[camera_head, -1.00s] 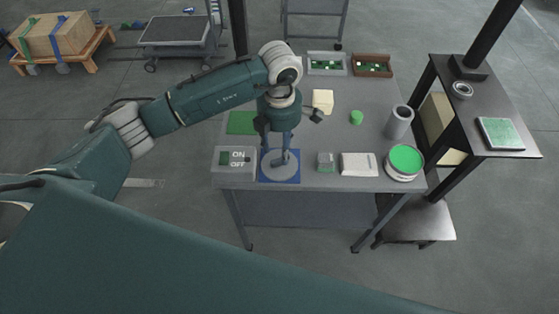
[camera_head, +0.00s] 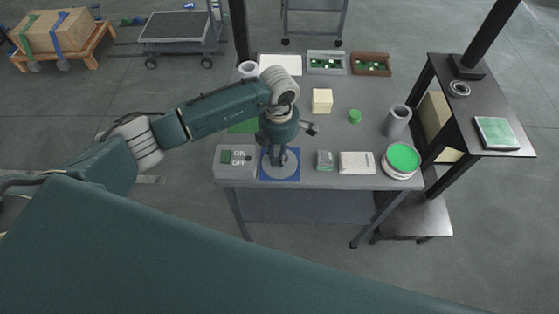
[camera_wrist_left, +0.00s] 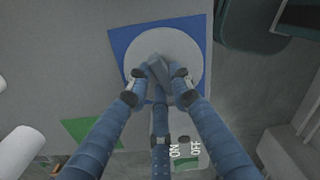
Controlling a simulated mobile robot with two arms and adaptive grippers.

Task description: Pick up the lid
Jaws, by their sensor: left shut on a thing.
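The lid (camera_head: 281,173) is a round grey disc with a raised handle, lying on or just above a blue square mat (camera_head: 294,177) near the table's front edge. In the left wrist view the lid (camera_wrist_left: 184,48) sits over the blue mat (camera_wrist_left: 122,37). My left gripper (camera_head: 280,160) comes down from above and is shut on the lid's handle; its fingers (camera_wrist_left: 160,75) close around the handle in the left wrist view. I cannot tell whether the lid is clear of the mat. My right gripper is not in view.
An ON/OFF switch box (camera_head: 236,161) stands left of the mat. A small grey-green block (camera_head: 325,160), a white box (camera_head: 357,163) and a green-topped round container (camera_head: 403,158) stand to the right. A green mat (camera_head: 243,127) and a cream block (camera_head: 322,101) lie farther back.

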